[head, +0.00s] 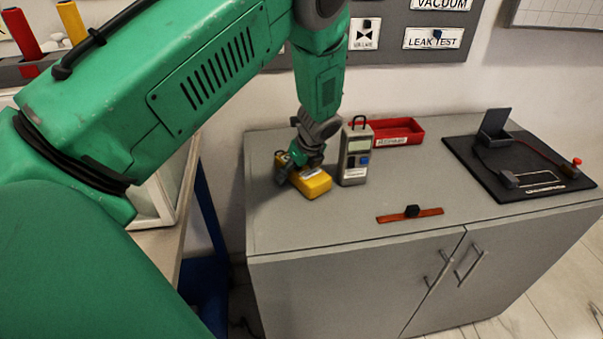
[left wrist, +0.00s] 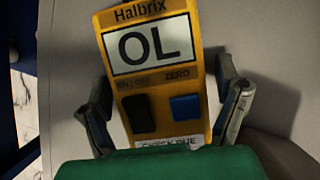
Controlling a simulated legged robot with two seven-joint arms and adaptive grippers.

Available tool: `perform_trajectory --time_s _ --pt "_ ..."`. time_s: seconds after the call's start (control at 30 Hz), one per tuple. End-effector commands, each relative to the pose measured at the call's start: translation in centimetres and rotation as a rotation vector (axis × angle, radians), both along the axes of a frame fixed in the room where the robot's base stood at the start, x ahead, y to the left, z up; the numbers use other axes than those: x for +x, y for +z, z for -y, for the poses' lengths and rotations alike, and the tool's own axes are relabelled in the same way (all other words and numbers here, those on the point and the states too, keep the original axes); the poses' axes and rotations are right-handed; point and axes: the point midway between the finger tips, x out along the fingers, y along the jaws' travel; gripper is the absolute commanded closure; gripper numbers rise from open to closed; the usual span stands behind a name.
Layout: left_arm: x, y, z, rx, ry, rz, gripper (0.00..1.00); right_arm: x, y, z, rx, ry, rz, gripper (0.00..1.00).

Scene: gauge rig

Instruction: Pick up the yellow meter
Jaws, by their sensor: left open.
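The yellow meter (head: 312,183) lies on the grey cabinet top near its left side. In the left wrist view the yellow meter (left wrist: 196,60) faces me, with a display reading OL, a black button and a blue button. My left gripper (head: 293,172) is over the meter in the head view. In the left wrist view my left gripper (left wrist: 168,98) is open, with one finger on each side of the meter's body. I cannot tell whether the fingers touch it. The meter's lower end is hidden behind a green part of mine. My right gripper is not in view.
A grey meter (head: 355,160) stands upright just right of the yellow one. A red tray (head: 408,127) is behind it. A black mat (head: 470,165) with a device is at the right. The cabinet top (head: 400,180) between is clear.

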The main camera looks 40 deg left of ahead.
Motion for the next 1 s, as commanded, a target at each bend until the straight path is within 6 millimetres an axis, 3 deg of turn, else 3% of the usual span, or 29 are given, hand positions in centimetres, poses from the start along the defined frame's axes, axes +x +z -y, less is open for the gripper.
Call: perform_trajectory --time_s 0.2,0.37,0.4,0.47,0.5,0.73,1.0 --pt "0.1 0.3 0.5 0.006 -0.003 0.002 0.19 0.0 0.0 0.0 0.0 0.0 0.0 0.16" --pt "0.1 0.3 0.5 0.006 -0.002 0.001 0.75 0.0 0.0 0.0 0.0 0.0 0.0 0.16" --pt "0.1 0.3 0.4 0.005 -0.003 0.002 0.81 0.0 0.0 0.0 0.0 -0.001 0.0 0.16" --pt "0.1 0.3 0.3 0.003 -0.002 0.003 0.81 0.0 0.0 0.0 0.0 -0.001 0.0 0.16" --pt "0.1 0.2 0.2 0.003 -0.002 0.003 0.87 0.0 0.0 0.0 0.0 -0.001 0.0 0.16" --pt "0.2 0.6 0.0 0.0 -0.002 0.004 0.87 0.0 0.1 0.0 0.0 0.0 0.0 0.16" --pt "0.2 5.7 0.3 0.003 -0.002 0.007 0.87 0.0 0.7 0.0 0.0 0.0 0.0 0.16"
